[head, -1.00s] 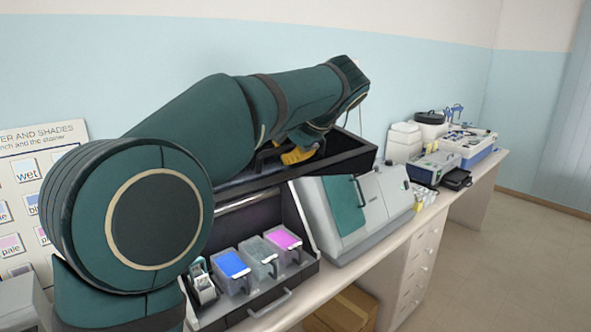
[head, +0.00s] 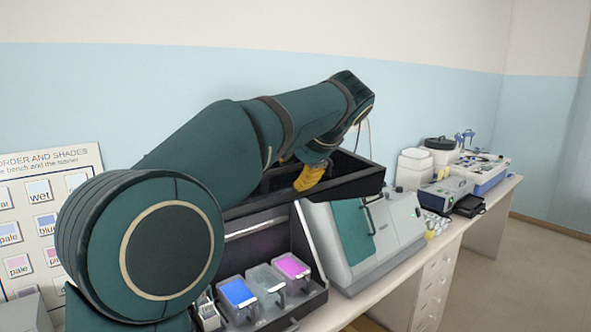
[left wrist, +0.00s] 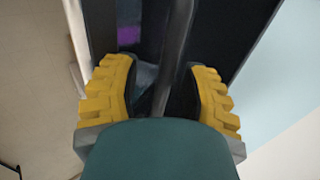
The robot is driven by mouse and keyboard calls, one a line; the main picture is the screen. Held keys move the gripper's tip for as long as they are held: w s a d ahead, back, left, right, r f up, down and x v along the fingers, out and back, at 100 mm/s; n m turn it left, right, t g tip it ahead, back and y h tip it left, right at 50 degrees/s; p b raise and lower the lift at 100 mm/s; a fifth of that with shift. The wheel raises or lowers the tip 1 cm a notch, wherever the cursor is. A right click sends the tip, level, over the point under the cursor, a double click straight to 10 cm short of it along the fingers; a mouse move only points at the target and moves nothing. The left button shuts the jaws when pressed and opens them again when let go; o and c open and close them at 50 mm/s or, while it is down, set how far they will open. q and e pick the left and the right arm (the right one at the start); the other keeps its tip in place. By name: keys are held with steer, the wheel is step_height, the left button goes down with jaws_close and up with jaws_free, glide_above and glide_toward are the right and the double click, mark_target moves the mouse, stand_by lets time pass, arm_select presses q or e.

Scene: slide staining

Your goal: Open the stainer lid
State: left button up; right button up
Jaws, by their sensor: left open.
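The stainer is a grey and black machine with a grey front housing (head: 385,240) and a green panel. Its dark hollow top part, which looks like the raised lid (head: 372,188), stands above the open bay. In the bay are blue (head: 238,293), clear and pink (head: 291,267) baths. My left gripper (head: 310,177), with yellow fingers, is at the dark top part, partly hidden by my arm. In the left wrist view the open fingers (left wrist: 165,95) are on either side of a grey bar (left wrist: 175,55), with no clear grip on it. My right gripper is out of view.
A labelled shade chart (head: 45,215) stands on the left. White containers (head: 415,165) and lab devices (head: 480,172) stand farther along the bench to the right. The floor (head: 510,270) right of the bench is clear.

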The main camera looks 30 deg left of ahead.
arm_select(q)
steer(key=shift+r, duration=0.15)
steer(key=v, duration=1.1)
steer(key=shift+d+r, duration=0.2)
steer(key=shift+d, duration=0.15)
steer(key=shift+s, duration=0.15)
